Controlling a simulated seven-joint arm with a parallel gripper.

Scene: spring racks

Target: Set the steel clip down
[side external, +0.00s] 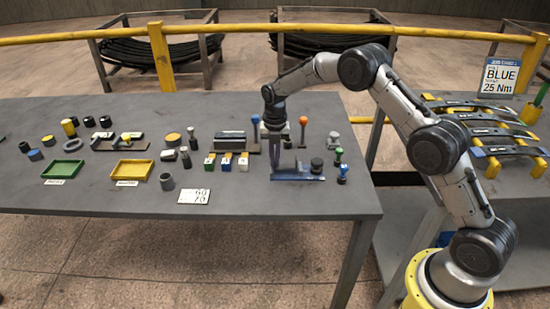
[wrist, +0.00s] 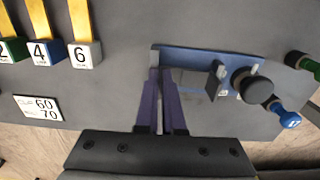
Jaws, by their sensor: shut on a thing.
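My gripper (wrist: 160,74) points down at the left end of a blue fixture (wrist: 195,57) in the wrist view. Its two purple fingers are close together, shut on the steel clip. The clip is mostly hidden between the fingertips and I cannot make out its shape. In the side view my gripper (side external: 287,170) is low over the same blue fixture (side external: 305,178), near the table's front right. I cannot tell whether the clip touches the fixture.
A black round knob (wrist: 252,85) and a blue-handled tool (wrist: 287,115) are right of my fingers. Numbered blocks (side external: 226,163) and a 60/70 card (side external: 194,196) lie to the left. Green (side external: 48,176) and yellow (side external: 119,177) trays are farther left. Bare table lies in front.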

